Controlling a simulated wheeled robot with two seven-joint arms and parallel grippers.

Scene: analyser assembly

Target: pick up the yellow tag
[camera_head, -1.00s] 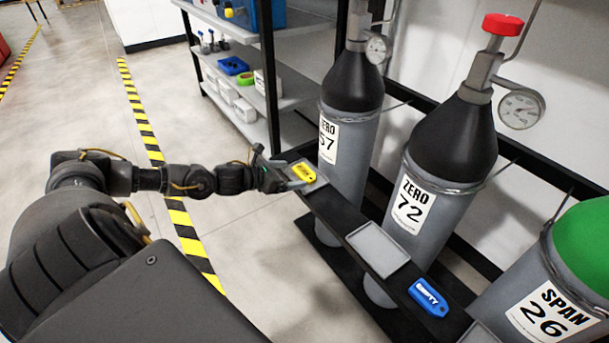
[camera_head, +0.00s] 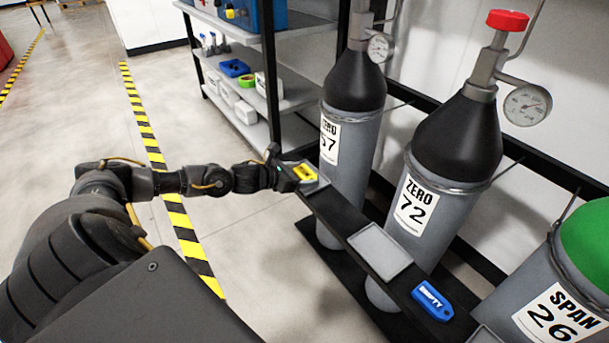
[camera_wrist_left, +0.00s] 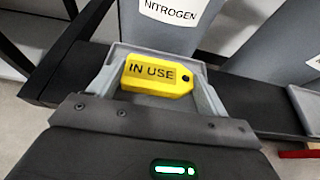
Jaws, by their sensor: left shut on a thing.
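The yellow tag (camera_head: 305,173) is at the left end of the black rail, over the grey tray (camera_head: 322,183) there, in front of the ZERO 57 cylinder. In the left wrist view the yellow tag (camera_wrist_left: 157,78) reads "IN USE" and sits between the fingers of my left gripper (camera_wrist_left: 155,85). In the head view my left gripper (camera_head: 297,176) reaches in from the left and is shut on the tag. The tag lies low at the tray (camera_wrist_left: 112,62); I cannot tell whether it still touches it. My right gripper is not in view.
The black rail (camera_head: 335,212) also carries an empty grey tray (camera_head: 379,250) and a blue EMPTY tag (camera_head: 432,302). Gas cylinders ZERO 57 (camera_head: 350,150), ZERO 72 (camera_head: 425,230) and SPAN 26 (camera_head: 540,290) stand behind it. A shelf (camera_head: 290,92) stands at the back. Floor at left is clear.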

